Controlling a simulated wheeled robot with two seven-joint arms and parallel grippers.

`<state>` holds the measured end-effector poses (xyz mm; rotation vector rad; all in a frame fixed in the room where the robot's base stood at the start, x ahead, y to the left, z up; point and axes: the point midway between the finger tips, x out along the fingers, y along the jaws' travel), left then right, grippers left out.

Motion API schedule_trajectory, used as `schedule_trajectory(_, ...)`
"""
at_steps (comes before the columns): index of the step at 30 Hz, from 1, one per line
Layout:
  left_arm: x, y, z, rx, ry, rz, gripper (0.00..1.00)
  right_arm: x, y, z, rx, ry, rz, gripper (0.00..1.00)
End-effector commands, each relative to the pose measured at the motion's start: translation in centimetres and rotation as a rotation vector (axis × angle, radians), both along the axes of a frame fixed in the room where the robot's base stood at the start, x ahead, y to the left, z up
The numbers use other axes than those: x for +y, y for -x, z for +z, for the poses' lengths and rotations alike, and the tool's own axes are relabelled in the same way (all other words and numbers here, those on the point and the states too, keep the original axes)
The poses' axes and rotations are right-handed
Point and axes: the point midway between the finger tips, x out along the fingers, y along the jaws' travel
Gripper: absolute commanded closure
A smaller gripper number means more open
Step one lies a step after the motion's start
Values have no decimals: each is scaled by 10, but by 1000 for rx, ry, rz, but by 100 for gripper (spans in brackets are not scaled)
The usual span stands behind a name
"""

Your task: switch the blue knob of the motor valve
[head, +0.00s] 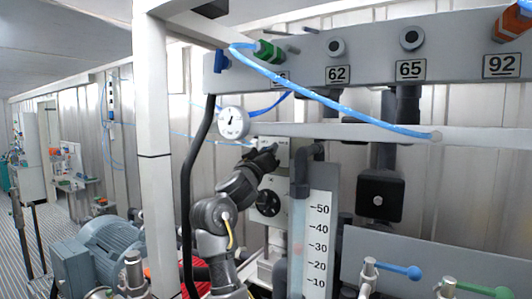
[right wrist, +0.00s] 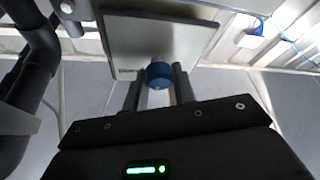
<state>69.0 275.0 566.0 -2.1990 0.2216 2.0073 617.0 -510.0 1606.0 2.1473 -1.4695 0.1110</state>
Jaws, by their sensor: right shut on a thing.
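The blue knob (right wrist: 159,75) sits on the face of a light grey box, the motor valve (right wrist: 150,40), in the right wrist view. My right gripper (right wrist: 158,92) has one finger on each side of the knob and is shut on it. In the head view the right gripper (head: 268,155) reaches up to the box (head: 297,147), beside the scale column. The knob is hidden there behind the gripper. My left gripper is in neither view.
A scale board (head: 318,240) and clear tube stand just right of my right arm. A black hose (head: 190,190) and white post (head: 154,150) are to the left. A pressure gauge (head: 232,122) and blue tubing (head: 330,100) hang close above. A dark pipe (right wrist: 35,60) runs at the wrist view's left.

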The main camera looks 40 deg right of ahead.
Motion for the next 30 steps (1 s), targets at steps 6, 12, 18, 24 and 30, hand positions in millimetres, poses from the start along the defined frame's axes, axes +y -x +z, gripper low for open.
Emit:
schedule_trajectory(6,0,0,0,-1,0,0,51,0,1,3,31,14,-1,96)
schedule_trajectory(12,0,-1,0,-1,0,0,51,0,1,3,33,16,-1,96)
schedule_trajectory(18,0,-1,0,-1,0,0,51,0,1,3,32,16,-1,69)
schedule_trajectory(24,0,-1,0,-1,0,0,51,0,0,2,33,14,-1,51)
schedule_trajectory(30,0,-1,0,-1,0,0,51,1,0,1,35,12,1,51)
